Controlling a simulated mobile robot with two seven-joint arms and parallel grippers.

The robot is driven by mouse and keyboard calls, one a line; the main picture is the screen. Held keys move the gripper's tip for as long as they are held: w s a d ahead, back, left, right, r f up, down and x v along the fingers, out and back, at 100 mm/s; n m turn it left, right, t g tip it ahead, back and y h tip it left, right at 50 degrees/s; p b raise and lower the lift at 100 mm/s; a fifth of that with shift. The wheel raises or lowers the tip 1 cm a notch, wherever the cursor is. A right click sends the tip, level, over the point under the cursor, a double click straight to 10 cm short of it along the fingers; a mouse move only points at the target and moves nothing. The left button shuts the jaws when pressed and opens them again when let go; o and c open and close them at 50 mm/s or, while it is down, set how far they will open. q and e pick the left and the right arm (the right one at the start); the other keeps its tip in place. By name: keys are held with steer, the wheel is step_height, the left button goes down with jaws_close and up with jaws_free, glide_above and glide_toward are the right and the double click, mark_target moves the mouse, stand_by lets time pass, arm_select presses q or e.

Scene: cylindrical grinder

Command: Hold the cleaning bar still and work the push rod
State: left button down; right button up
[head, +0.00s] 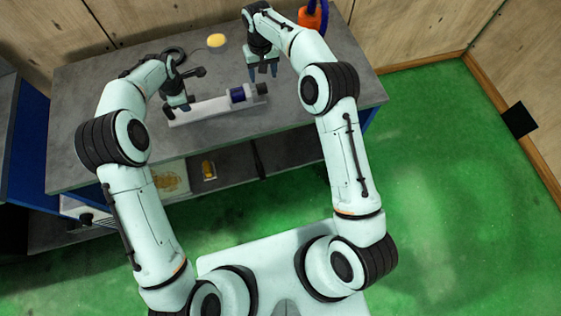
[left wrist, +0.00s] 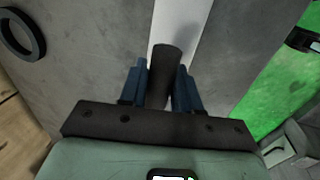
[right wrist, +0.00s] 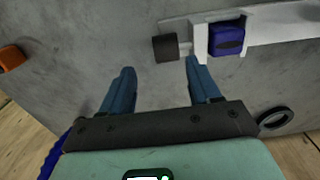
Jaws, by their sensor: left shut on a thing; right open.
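The cleaning bar is a long white bar (head: 208,108) lying on the grey table, with a blue block (head: 238,94) and a dark knob (head: 262,88), apparently the push rod's end, at its right. My left gripper (head: 178,107) is at the bar's left end. In the left wrist view it (left wrist: 162,68) is shut on a dark cylindrical handle (left wrist: 164,75) over the white bar (left wrist: 180,25). My right gripper (head: 262,74) is open and empty, behind and above the knob. In the right wrist view the dark knob (right wrist: 166,47) lies beyond its fingertips (right wrist: 160,69), beside the blue block (right wrist: 227,38).
A black ring (right wrist: 275,117) lies on the table and also shows in the left wrist view (left wrist: 22,34). A wooden wall (head: 400,30) stands behind. The table's right part is clear.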

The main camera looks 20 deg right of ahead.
mark_target(264, 84)
arm_select(q)
steer(key=shift+a, duration=0.1)
arm_select(e)
step_height(264, 84, up, 7)
steer(key=s+d+f+m+g+y, duration=0.1)
steer(key=s+f+m, duration=0.1)
steer(key=s+f, duration=0.3)
steer(key=s+d+f+m+g+y, duration=0.1)
steer(key=s+f+m+g, duration=0.1)
steer(key=s+f, duration=0.3)
steer(key=s+d+f+m+g+y, duration=0.1)
steer(key=s+d+f+m, duration=0.1)
steer(key=s+f, duration=0.3)
steer(key=shift+s+d+m, duration=0.1)
steer(key=shift+m, duration=0.3)
steer(key=s+a+f+t+y, duration=0.1)
steer(key=s+a+f+y, duration=0.1)
steer(key=s+a+f, duration=0.4)
steer(key=s+f, duration=0.5)
steer(key=f, duration=0.1)
steer(key=shift+s+a+f, duration=0.2)
steer(key=shift+s, duration=0.15)
arm_select(q)
steer(key=c, duration=0.7)
jaws_free()
steer(key=shift+r, duration=0.1)
